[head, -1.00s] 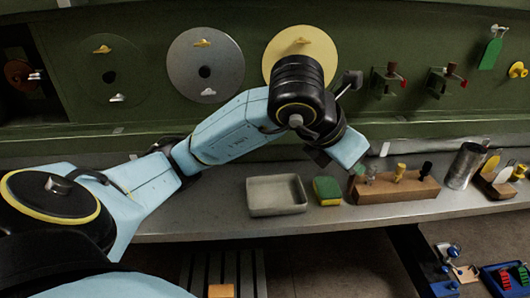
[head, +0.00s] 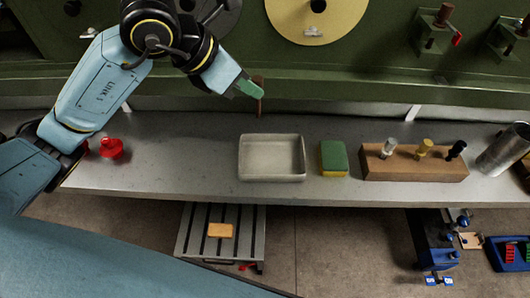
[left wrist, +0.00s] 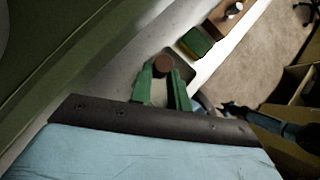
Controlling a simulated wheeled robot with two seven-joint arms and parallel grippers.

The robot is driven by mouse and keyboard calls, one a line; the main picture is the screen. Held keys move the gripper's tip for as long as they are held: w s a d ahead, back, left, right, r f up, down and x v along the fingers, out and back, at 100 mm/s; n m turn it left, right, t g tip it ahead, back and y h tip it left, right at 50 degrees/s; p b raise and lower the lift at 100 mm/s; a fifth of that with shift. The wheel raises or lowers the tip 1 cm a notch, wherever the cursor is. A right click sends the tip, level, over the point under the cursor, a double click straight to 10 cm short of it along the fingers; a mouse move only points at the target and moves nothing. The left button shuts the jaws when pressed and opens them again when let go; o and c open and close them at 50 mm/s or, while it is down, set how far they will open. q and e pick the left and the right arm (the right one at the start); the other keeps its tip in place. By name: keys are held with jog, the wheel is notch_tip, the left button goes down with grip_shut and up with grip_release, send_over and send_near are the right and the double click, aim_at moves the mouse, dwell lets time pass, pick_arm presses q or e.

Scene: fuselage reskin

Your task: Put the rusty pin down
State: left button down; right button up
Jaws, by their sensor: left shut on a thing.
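The rusty pin (head: 259,106) is a brown, upright rod held between the green fingers of my left gripper (head: 250,90). In the head view it is above the bench, behind the shallow grey tray (head: 271,178). In the left wrist view the pin's round brown top (left wrist: 162,65) shows between the two green fingertips, with part of the tray behind it. My left gripper is shut on the pin. Whether the pin's lower end touches the bench is hard to tell. My right gripper is not in view.
A green and yellow sponge (head: 334,158) and a wooden block (head: 414,170) with three pegs stand right of the tray. A metal cup (head: 503,148) is at the far right. A red object (head: 111,148) lies left. The bench (head: 190,155) left of the tray is clear.

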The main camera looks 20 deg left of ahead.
pick_arm(q)
jog(key=d+f+m, duration=0.1)
jog(key=f, duration=0.2)
jog(key=d+f+m+g+h, duration=0.1)
jog(key=f+m, duration=0.1)
jog(key=f, duration=0.2)
jog(key=s+d+f+m+g+h+p, duration=0.1)
jog(key=f, duration=0.3)
jog(key=shift+d+f+m, duration=0.1)
jog(key=shift+f+m, duration=0.05)
jog(key=shift+m, duration=0.15)
jog(key=shift+f, duration=0.2)
jog(key=c, duration=1.3)
grip_release()
jog(key=shift+r, duration=0.15)
jog(key=v, duration=1.2)
jog(key=shift+w+r, duration=0.15)
jog(key=shift+w, duration=0.05)
